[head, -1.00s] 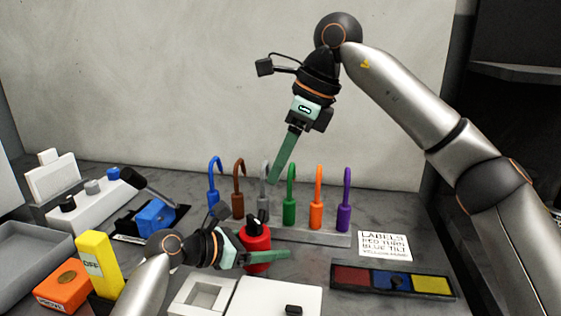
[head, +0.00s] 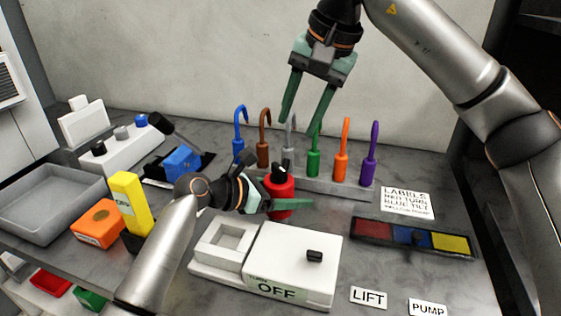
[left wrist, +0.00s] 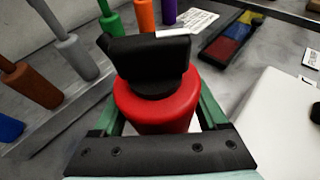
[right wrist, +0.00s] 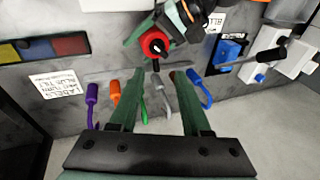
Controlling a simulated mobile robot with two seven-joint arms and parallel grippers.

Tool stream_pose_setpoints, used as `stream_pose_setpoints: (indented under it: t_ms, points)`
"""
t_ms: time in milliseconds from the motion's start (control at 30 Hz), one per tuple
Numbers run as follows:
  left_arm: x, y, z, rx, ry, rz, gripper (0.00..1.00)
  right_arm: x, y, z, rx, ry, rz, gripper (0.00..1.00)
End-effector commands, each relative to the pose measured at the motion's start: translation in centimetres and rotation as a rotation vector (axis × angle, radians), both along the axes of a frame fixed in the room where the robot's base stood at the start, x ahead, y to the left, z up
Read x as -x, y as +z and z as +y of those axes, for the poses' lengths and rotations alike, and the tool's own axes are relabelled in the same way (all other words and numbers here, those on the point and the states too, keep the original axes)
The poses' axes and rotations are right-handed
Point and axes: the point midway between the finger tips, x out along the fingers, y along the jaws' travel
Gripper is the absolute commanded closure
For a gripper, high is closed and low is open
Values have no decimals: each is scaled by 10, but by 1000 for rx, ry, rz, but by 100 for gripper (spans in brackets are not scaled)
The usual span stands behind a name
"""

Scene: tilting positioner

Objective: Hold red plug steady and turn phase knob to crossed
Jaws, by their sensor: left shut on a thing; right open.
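The red plug (head: 284,195) stands upright on the table with a black knob (head: 280,171) on its top. My left gripper (head: 282,204) is shut around the plug's sides. In the left wrist view the red body (left wrist: 158,102) sits between the green fingers, and the black knob (left wrist: 148,62) rises above it. My right gripper (head: 303,113) is open and empty, high above the row of hooked tools and behind the plug. The right wrist view shows the red plug (right wrist: 154,43) beyond its fingers. I cannot read any position mark on the knob.
Several coloured hooked tools, such as the purple one (head: 370,160), stand in a grey rack (head: 330,188) behind the plug. A white box marked OFF (head: 300,250) is in front. A colour-striped tray (head: 412,238) lies right. A yellow block (head: 128,203) and orange box (head: 98,224) stand left.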

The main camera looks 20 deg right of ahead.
Motion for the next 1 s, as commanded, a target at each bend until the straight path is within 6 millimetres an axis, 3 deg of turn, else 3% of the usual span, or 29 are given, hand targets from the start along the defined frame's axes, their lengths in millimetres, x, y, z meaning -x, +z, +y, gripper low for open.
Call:
stream_pose_setpoints:
  t_ms: [200, 433, 733, 1000]
  points:
    - [0, 0, 0, 0, 0, 0, 96, 4, 1, 6, 180, 404, -100, 52]
    - [0, 0, 0, 0, 0, 0, 96, 7, 1, 10, 324, 714, -163, 52]
    - [0, 0, 0, 0, 0, 0, 96, 5, -8, 12, 378, 830, -181, 52]
    - [0, 0, 0, 0, 0, 0, 96, -14, -55, 16, 376, 829, -180, 52]
